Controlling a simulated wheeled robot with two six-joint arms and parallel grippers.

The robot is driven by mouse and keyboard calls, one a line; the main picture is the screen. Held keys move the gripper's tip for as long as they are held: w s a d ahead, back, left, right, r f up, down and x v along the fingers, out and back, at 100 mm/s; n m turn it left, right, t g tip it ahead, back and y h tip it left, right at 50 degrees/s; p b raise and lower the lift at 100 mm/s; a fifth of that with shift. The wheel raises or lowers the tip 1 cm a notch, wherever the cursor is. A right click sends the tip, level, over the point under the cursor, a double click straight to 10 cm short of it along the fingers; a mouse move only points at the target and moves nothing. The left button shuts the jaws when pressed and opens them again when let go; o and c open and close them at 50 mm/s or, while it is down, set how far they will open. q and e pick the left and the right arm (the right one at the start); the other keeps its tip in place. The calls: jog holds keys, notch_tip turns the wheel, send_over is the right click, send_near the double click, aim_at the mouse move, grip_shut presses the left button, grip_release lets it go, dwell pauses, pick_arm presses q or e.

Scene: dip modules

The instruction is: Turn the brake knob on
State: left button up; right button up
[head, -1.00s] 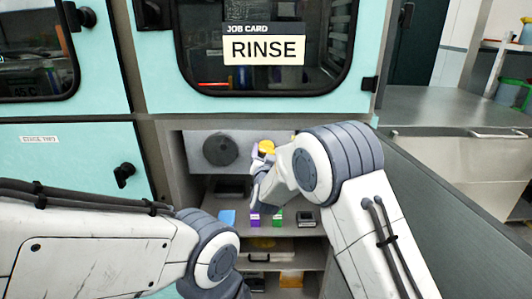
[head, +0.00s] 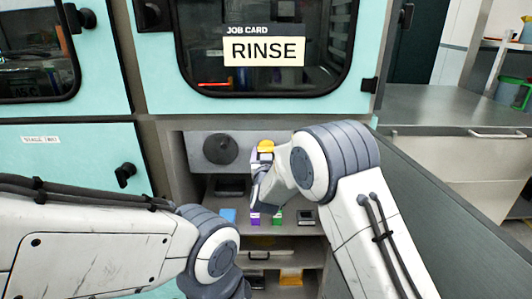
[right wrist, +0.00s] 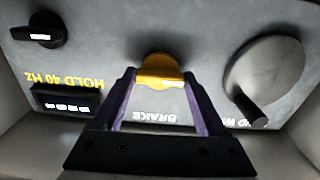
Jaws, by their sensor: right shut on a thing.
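The yellow brake knob (head: 266,146) sits on the grey panel inside the cabinet opening. In the right wrist view, the knob (right wrist: 160,66) is above the upside-down word BRAKE. My right gripper (right wrist: 159,80) has its purple fingers on either side of the knob and is shut on it. In the head view my right gripper (head: 257,154) is at the knob, partly hidden by its own wrist. My left arm reaches in at the lower left, but its gripper is not in view.
A large dark dial (head: 220,148) is left of the knob; a small black knob (right wrist: 38,30) and a display (right wrist: 67,103) also share the panel. Below, a shelf (head: 290,229) holds small coloured blocks. A teal door (head: 70,160) stands at left.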

jog(key=o, duration=1.3)
jog(key=shift+s, duration=0.15)
jog(key=s, duration=1)
jog(key=shift+s+f+b, duration=0.1)
jog(key=shift+b, duration=0.2)
